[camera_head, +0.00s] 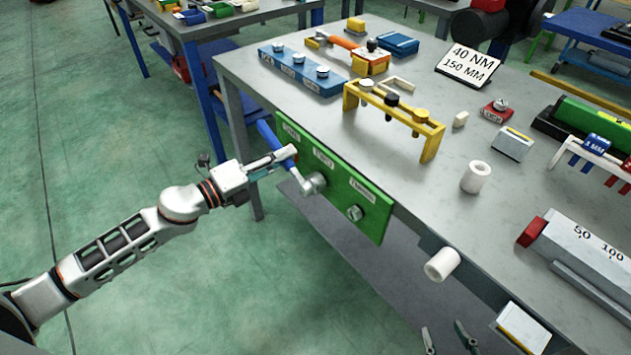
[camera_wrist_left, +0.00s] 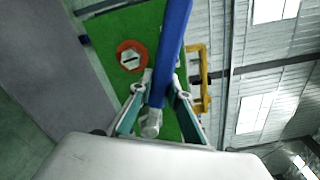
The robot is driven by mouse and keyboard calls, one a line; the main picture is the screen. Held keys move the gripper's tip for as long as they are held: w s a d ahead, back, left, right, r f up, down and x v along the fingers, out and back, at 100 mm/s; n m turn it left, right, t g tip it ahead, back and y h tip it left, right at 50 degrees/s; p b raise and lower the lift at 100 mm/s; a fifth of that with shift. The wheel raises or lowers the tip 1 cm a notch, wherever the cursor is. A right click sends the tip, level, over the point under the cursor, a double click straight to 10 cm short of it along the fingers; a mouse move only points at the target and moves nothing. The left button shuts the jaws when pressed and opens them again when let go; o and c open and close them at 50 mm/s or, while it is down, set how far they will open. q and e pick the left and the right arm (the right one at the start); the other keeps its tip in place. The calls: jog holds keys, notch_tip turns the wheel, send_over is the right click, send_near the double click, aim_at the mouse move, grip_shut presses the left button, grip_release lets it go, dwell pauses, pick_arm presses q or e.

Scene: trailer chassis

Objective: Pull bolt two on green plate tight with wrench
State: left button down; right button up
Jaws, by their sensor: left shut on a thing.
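The green plate (camera_head: 335,180) hangs on the table's near side, with white labels and bolts. The wrench (camera_head: 270,138) has a blue handle, and its silver head is at the middle bolt (camera_head: 316,181); I cannot tell how fully it is seated. Another bolt (camera_head: 355,212) is bare at the right. My left gripper (camera_head: 287,157) is shut on the wrench handle, which also shows between the fingers in the left wrist view (camera_wrist_left: 172,55). There a bolt with an orange-red ring (camera_wrist_left: 131,57) is beside the handle. My right gripper (camera_head: 442,328) is open and empty at the bottom edge, only its fingertips showing.
The grey tabletop (camera_head: 420,175) carries a yellow rack (camera_head: 395,115), a blue bolt block (camera_head: 302,70), a sign (camera_head: 470,65) reading 40 NM 150 MM and a white cylinder (camera_head: 476,177). Another white cylinder (camera_head: 442,264) is at the table's edge. Open floor lies left of the plate.

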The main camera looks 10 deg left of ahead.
pick_arm(q)
jog(key=shift+r+m, duration=0.3)
jog(key=shift+r, duration=0.05)
jog(key=shift+f, duration=0.25)
dwell(0.5)
jog(key=shift+a, duration=0.1)
jog(key=shift+s+f, duration=0.1)
jog(key=shift+s, duration=0.05)
jog(key=shift+b+v, duration=0.35)
jog(key=shift+v, duration=2.5)
